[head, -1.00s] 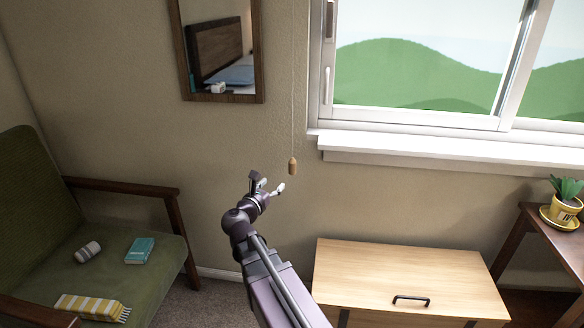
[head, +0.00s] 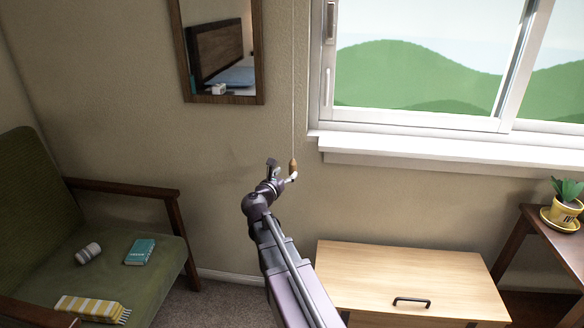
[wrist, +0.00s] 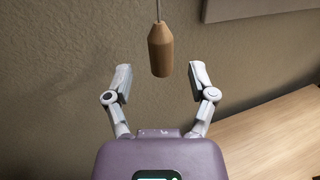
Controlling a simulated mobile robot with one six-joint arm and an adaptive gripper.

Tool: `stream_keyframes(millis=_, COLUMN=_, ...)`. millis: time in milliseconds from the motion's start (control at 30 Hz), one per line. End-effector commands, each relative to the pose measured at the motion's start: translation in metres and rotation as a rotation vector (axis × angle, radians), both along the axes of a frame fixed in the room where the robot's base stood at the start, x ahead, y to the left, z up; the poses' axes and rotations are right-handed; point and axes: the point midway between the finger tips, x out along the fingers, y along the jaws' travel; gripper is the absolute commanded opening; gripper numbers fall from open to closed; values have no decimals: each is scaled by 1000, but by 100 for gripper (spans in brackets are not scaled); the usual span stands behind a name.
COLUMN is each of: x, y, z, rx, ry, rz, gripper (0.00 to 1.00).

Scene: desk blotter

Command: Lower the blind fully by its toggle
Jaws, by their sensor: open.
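The toggle (head: 293,165) is a small wooden piece hanging at the end of a thin cord (head: 293,100) left of the window. It also shows in the wrist view (wrist: 160,50), upright, between and slightly beyond my fingertips. My gripper (head: 283,171) is at the toggle's height in the head view, with one finger partly overlapping its lower end. In the wrist view my gripper (wrist: 160,76) is open, a finger on each side of the toggle with gaps on both sides. The blind itself does not show; the window pane (head: 420,70) is uncovered in view.
The window sill (head: 420,146) juts out to the right of the toggle. A wooden chest (head: 400,275) stands below. A mirror (head: 256,50) hangs on the wall to the left. A green armchair (head: 30,190) is at far left, and a potted plant (head: 563,208) at far right.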

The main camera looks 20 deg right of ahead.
Motion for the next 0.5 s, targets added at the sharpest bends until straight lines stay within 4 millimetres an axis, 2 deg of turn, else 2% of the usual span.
stream_keyframes(millis=33, x=8, y=-7, z=0, rx=0, ry=0, rz=-2, gripper=72)
stream_keyframes(millis=200, x=21, y=-25, z=0, rx=0, ry=0, rz=-1, gripper=72)
stream_keyframes(millis=500, x=32, y=-41, z=0, rx=0, ry=0, rz=-1, gripper=72)
